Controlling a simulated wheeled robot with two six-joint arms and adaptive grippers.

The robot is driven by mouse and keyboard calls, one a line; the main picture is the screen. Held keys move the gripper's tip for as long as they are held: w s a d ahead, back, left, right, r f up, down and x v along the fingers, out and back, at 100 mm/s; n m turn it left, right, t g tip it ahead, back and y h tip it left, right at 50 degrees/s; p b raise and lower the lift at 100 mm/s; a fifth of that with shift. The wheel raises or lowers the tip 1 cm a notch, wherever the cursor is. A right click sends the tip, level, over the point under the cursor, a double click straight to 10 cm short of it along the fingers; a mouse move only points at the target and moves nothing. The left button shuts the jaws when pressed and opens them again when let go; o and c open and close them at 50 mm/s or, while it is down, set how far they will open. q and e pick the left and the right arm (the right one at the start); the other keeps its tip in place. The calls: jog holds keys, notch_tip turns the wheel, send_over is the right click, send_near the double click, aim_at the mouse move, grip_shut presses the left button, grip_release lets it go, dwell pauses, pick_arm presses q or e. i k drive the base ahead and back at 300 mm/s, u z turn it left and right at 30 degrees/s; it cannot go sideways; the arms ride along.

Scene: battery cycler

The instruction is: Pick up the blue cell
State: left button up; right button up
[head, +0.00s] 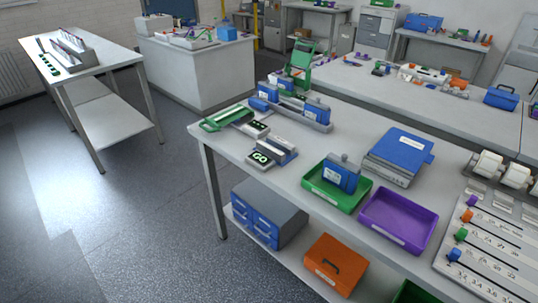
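A blue cell-like block (341,174) with a grey top stands upright in a green tray (312,184) on the near workbench. More blue blocks stand at a long grey holder (318,126) further back, one at its right end (317,111) and one toward its left (268,92). I cannot tell from this view which of these the task means. Neither of my grippers is in view.
A purple tray (431,219) sits right of the green tray, with a blue-topped grey device (398,156) behind. A small unit showing "GO" (261,157) lies near the bench's left edge. A slider panel (480,255) is at right. Floor is open at left.

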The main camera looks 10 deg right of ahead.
aim_at(270, 95)
jog(key=u, duration=0.25)
jog(key=i, duration=0.5)
jog(key=u, duration=0.6)
jog(key=i, duration=1.05)
jog(key=z, duration=0.15)
